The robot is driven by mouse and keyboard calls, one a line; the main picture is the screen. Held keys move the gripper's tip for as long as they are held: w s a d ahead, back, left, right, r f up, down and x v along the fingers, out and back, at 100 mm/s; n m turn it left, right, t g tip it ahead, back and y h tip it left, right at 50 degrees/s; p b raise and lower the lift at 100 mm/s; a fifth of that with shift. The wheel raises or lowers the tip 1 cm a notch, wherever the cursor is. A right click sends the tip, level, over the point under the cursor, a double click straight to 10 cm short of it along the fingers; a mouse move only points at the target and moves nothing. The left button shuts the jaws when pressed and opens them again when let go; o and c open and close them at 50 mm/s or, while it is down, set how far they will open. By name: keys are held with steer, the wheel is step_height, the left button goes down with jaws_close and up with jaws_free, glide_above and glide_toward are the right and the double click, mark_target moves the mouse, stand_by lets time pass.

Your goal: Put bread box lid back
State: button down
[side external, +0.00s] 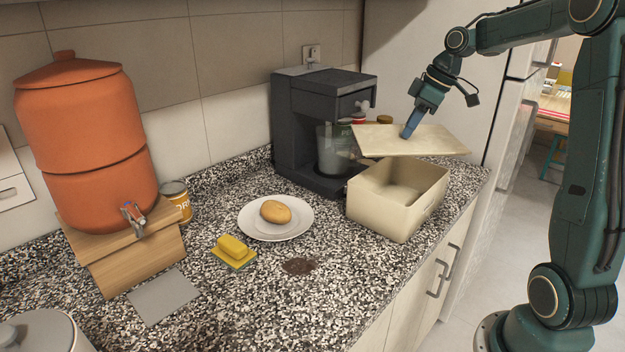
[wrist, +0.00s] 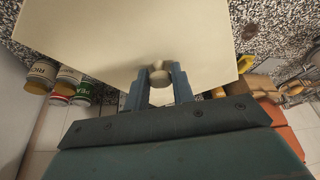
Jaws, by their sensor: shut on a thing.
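The bread box lid (side external: 437,141) is a flat cream panel held above the bread box, roughly level. My gripper (side external: 406,131) is shut on the lid's small round knob (wrist: 159,80), which shows between the fingers in the wrist view. The lid (wrist: 120,35) fills the upper middle of that view. The cream bread box (side external: 385,206) stands open on the counter near its right edge, below the lid. The lid looks apart from the box and hides part of its far rim. My gripper (wrist: 159,87) also shows in the wrist view.
A black coffee machine (side external: 290,125) stands close behind and left of the box. Several cans (wrist: 62,82) are near the lid.

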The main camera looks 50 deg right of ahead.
step_height(320, 180, down, 8)
stand_by(1.0)
steer(key=shift+f, duration=0.45)
steer(key=c, duration=1.2)
jaws_free()
steer(key=shift+r, duration=0.1)
steer(key=v, duration=1.2)
steer(key=shift+r, duration=0.3)
